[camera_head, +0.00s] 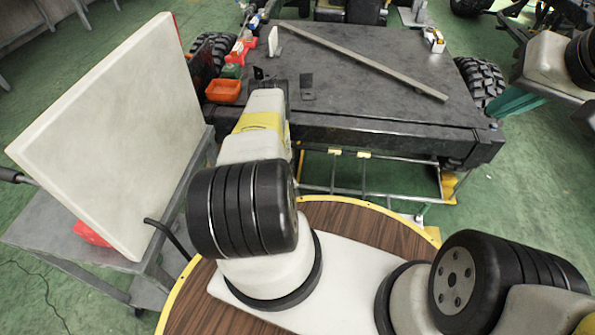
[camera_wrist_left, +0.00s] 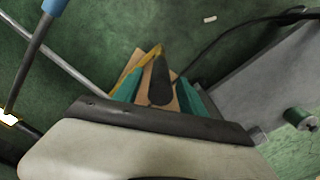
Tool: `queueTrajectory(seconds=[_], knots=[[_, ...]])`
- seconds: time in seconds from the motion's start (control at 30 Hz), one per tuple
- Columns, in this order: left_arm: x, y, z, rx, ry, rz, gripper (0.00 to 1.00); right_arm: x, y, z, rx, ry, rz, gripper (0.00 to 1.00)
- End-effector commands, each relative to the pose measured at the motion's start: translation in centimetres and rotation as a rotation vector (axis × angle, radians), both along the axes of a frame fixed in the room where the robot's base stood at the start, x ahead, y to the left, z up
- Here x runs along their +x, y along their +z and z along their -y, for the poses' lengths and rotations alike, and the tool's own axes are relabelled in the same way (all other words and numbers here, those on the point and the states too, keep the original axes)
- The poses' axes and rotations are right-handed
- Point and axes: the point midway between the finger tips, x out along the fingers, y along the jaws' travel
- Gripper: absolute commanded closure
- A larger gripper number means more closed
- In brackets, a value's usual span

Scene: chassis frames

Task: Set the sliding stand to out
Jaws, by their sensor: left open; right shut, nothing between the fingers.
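A light metal frame with yellow fittings (camera_head: 437,186) stands low under the near edge of the dark workbench; it may be the sliding stand, but I cannot tell for sure or read its position. My right gripper (camera_head: 508,102), with teal fingers, is shut and empty at the right, beyond the bench's right side. My left gripper (camera_wrist_left: 160,90) is open in the left wrist view. A brown, yellow-edged surface and a dark rounded piece show between or behind its teal fingers; I cannot tell whether they touch. I cannot make out this gripper in the head view.
The dark workbench (camera_head: 375,80) carries a long bar (camera_head: 360,61) and an orange bin (camera_head: 223,90). A large pale panel (camera_head: 115,130) stands on a grey cart (camera_head: 60,236) at left. Green floor (camera_head: 535,200) is clear at right.

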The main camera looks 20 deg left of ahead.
Motion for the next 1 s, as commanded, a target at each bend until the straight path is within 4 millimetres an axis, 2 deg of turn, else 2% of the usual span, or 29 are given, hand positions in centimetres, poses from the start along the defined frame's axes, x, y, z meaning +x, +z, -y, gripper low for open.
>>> queueTrajectory(seconds=[0.03,0.2,0.3,1.0], knots=[[0.01,0.01,0.01,0.0,0.0,0.0,0.51,0.0,0.0,0.0,0.0,0.0,0.0,1.0],[0.01,0.03,0.0,0.0,0.0,0.0,0.85,0.0,0.0,0.0,0.0,0.0,0.0,1.0],[0.01,0.03,0.0,0.0,0.0,0.0,1.0,0.0,0.0,0.0,0.0,0.0,0.0,1.0],[0.04,0.06,0.01,0.0,-0.001,0.0,1.0,0.0,0.0,0.0,0.0,0.0,0.0,1.0]])
